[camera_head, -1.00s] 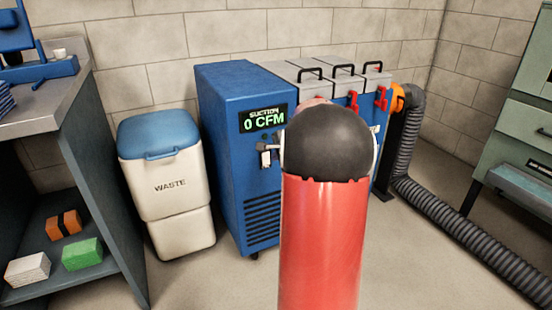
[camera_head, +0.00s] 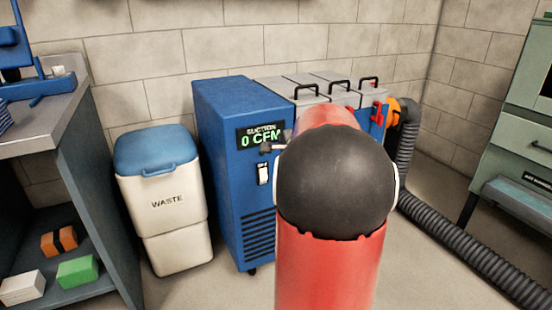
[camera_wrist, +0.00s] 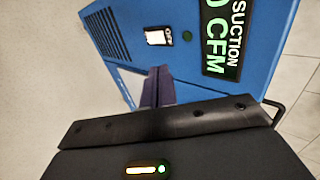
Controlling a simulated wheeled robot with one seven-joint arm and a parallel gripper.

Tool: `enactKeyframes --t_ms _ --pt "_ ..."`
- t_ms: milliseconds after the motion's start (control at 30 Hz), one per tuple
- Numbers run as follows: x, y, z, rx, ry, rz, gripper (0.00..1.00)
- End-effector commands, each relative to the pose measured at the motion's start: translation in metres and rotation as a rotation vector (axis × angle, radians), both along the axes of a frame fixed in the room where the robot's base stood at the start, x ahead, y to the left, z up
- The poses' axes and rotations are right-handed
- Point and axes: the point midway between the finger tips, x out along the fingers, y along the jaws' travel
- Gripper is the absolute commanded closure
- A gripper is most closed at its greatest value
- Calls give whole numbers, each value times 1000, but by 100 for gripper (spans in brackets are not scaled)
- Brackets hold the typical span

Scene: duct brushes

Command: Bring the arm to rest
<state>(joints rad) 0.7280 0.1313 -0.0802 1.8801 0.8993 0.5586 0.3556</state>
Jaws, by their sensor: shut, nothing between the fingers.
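My red and black arm fills the middle of the head view and hides part of the blue suction machine (camera_head: 232,150). My gripper (camera_wrist: 157,88) shows in the wrist view as dark fingers close together, with nothing between them. It points toward the machine's front, below the white switch (camera_wrist: 158,37) in that picture; I cannot tell the gap between them. In the head view only a small grey piece of the gripper end shows beside the arm, near the display (camera_head: 261,137), which reads 0 CFM.
A white waste bin (camera_head: 165,205) with a blue lid stands left of the machine. A workbench (camera_head: 60,118) with shelf boxes is at far left. A ribbed grey hose (camera_head: 470,250) runs along the floor at right, near a green cabinet (camera_head: 510,150).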

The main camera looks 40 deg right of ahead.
Motion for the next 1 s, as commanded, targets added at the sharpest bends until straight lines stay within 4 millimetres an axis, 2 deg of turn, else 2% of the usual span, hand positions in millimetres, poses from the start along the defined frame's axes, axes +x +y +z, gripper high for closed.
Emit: enactKeyframes --t_ms 267,367,467,567,600,700,800,900,1000 --pt "0 1 0 -2 0 4 100" --pt "1 19 5 -22 11 51 100" --pt "-2 64 13 -79 44 178 100" --pt "-16 132 22 -181 96 384 100" --pt "-26 161 24 -232 122 479 100" --pt "-63 230 23 -375 186 729 100" --pt "-108 281 15 -533 248 963 100" --pt "-153 312 4 -686 301 1160 100" --pt "-188 328 -8 -816 345 1307 100"
